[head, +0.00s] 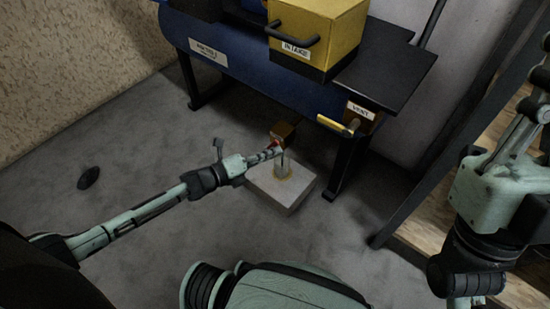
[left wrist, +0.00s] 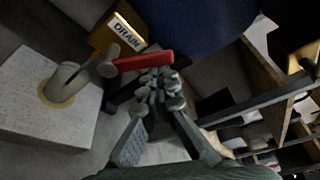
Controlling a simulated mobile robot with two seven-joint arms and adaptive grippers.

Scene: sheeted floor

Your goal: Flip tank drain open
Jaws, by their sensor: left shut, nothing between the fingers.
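The tank drain is a small brass-coloured block labelled DRAIN (left wrist: 125,28) under the blue tank (head: 270,75), with a red lever (left wrist: 143,61) and a grey valve stem beside it. In the head view the drain block (head: 284,131) is partly behind my left gripper (head: 277,150). My left gripper, also in the left wrist view (left wrist: 160,85), is shut and empty, with its fingertips close to the red lever. I cannot tell whether they touch. My right arm shows at the right; its finger state is unclear.
A pale block (head: 292,191) with a short grey pipe (left wrist: 65,82) stands on the floor below the drain. The tank's dark legs (head: 345,165) stand close by.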

